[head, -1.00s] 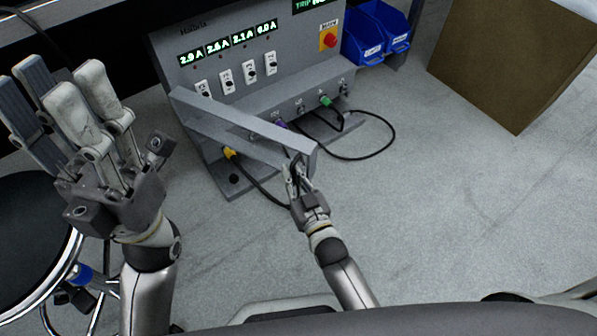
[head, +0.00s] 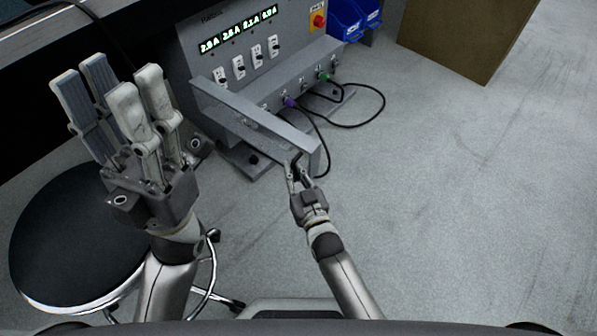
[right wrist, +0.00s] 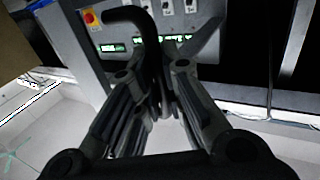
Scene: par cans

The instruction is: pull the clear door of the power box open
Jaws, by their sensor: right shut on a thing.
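The power box (head: 215,40) is a grey panel with green readouts and several white switches, at the top middle of the head view. Its clear door (head: 255,122), with a grey frame, stands out from the front at an angle, partly open. My right gripper (head: 296,167) is shut on the dark door handle (right wrist: 150,45) at the door's free end. In the right wrist view this curved black handle rises between the fingers; its gripped part is partly hidden. My left gripper (head: 108,88) is open and empty, fingers up, left of the door and apart from it.
A black round stool (head: 65,240) with chrome legs is at the left. Plugs with black cables, one purple (head: 289,102) and one green (head: 324,77), are at the box's lower front. Blue bins (head: 352,20) and a brown board (head: 465,40) stand behind. The floor at right is clear.

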